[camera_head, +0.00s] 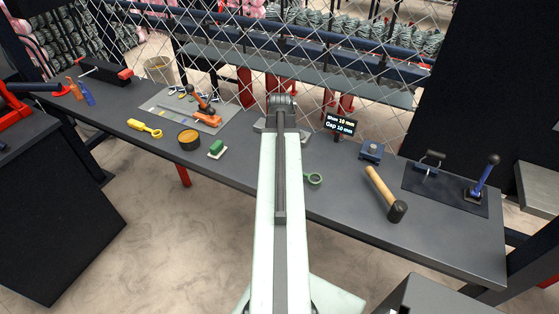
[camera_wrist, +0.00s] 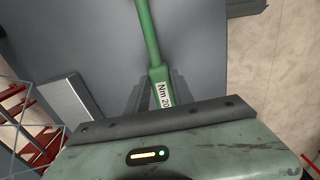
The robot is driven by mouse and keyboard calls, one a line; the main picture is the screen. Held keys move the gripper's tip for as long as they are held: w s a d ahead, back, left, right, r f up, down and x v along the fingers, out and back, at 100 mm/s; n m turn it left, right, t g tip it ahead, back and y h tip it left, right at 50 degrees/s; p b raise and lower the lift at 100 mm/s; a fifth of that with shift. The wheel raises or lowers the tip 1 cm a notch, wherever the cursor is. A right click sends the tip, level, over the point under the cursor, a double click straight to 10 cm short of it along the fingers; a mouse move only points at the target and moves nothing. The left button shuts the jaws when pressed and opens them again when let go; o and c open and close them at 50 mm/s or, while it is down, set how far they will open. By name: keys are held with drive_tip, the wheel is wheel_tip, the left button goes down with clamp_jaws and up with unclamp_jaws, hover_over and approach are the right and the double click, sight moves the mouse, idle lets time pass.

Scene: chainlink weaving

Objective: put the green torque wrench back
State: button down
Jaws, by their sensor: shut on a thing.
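The green torque wrench (camera_wrist: 149,40) runs up from between my jaws in the wrist view, with a white label reading "Nm 20" near the jaws. My gripper (camera_wrist: 160,88) is shut on it, with one dark finger on each side. My arm hides the rest of the wrench and my gripper there. I cannot tell whether the wrench touches the bench.
The dark workbench (camera_head: 345,205) holds a hammer (camera_head: 384,192), a sign (camera_head: 340,124), a blue-handled tool (camera_head: 482,178), a green block (camera_head: 217,148), a round orange-brown tin (camera_head: 189,139), a yellow ring-ended tool (camera_head: 145,128) and a grey mat (camera_head: 160,110). Chain-link fence (camera_head: 330,60) stands behind.

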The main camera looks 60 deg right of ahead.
drive_tip(key=shift+f+b, duration=0.6)
idle(0.3)
drive_tip(key=c, duration=1)
unclamp_jaws()
wheel_tip(320, 180, up, 8)
drive_tip(key=p, duration=0.8)
drive_tip(key=shift+r, duration=0.1)
